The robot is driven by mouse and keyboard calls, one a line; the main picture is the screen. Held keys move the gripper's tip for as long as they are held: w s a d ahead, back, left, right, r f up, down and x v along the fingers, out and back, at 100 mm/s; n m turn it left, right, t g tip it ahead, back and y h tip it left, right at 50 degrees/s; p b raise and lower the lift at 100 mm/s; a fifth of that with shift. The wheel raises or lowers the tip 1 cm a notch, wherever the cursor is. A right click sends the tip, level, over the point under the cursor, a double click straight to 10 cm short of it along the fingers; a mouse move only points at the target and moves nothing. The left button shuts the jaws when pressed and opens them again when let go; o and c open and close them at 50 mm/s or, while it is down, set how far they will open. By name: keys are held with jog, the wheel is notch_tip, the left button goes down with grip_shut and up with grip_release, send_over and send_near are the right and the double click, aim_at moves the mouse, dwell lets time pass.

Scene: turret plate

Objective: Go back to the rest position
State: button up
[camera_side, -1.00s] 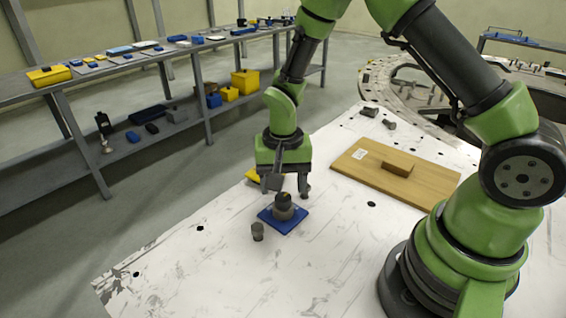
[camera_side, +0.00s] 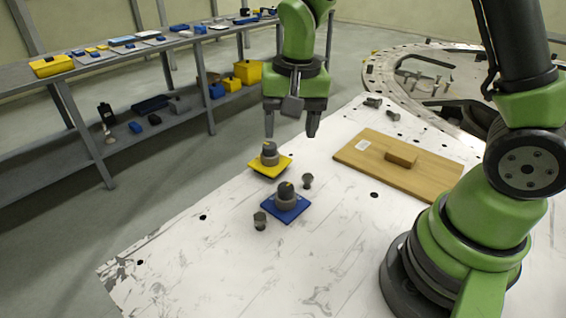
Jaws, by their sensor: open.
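My gripper (camera_side: 291,130) is open and empty. It hangs with its fingers pointing down, above and behind the yellow plate, apart from everything on the table. The yellow plate (camera_side: 283,168) lies flat on the white table and carries a dark grey round part (camera_side: 269,156). The blue plate (camera_side: 297,213) lies in front of it, with a similar grey part (camera_side: 286,197) on top.
Small grey pegs stand beside the plates, one at the front (camera_side: 260,221) and one to the right (camera_side: 307,181). A wooden board (camera_side: 425,179) with a block (camera_side: 401,159) lies at right. A shelf (camera_side: 95,68) stands at left. The table's (camera_side: 220,270) front is clear.

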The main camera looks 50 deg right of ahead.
jog(key=s+a+r+n+t+y, duration=0.1)
jog(key=s+r+n+t, duration=0.3)
jog(key=s+r, duration=0.9)
jog(key=shift+s+r+n+t+y, duration=0.3)
jog(key=shift+s+r+t+y, duration=0.1)
jog(key=shift+s+t, duration=0.75)
